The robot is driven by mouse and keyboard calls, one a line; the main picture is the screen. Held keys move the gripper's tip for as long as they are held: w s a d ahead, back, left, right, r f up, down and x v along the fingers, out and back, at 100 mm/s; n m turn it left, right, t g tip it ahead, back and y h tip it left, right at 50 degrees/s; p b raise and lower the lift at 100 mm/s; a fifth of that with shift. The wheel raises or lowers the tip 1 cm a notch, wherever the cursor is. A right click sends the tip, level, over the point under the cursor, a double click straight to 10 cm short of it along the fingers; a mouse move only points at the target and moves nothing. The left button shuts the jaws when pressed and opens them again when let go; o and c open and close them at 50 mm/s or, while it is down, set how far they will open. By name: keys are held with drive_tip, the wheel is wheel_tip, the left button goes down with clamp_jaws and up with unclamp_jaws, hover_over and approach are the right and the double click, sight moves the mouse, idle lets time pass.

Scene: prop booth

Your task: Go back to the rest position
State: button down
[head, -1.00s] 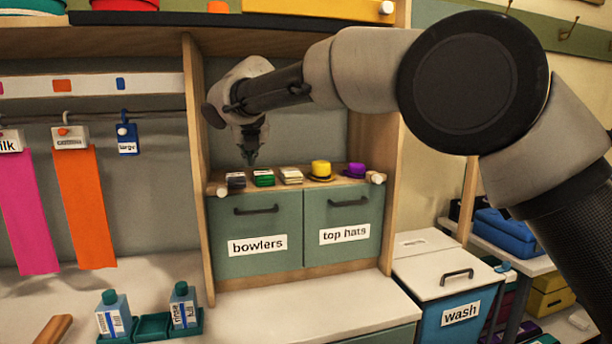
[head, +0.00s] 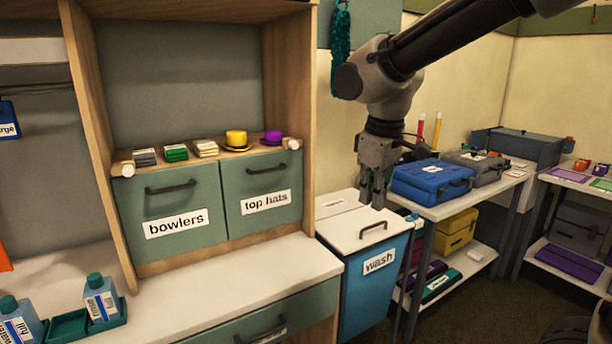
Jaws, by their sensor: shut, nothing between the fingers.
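My gripper (head: 373,200) hangs pointing down in front of the white lid of the wash bin (head: 375,285), near the lid's dark handle. Its fingers are shut with nothing between them. The arm reaches in from the top right. The drawers marked bowlers (head: 172,212) and top hats (head: 262,190) are both closed. On the ledge above them sit a yellow hat (head: 236,139), a purple hat (head: 272,136) and several small stacks, one of them green (head: 176,152).
A blue case (head: 432,182) lies on the side table right of the bin, close to my gripper. A grey case (head: 475,163) lies behind it. Bottles (head: 102,296) stand in a green tray on the left counter. Dark floor (head: 490,305) is open at the lower right.

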drive_tip(key=s+d+m+t, duration=0.1)
drive_tip(key=s+d+m, duration=0.3)
drive_tip(key=s+d, duration=0.4)
drive_tip(key=s+d+m+t, duration=0.1)
drive_tip(key=s+d+m, duration=0.4)
drive_tip(key=d, duration=1)
drive_tip(key=shift+s+r+m, duration=0.25)
drive_tip(key=shift+s+m, duration=0.05)
drive_tip(key=shift+s, duration=1.55)
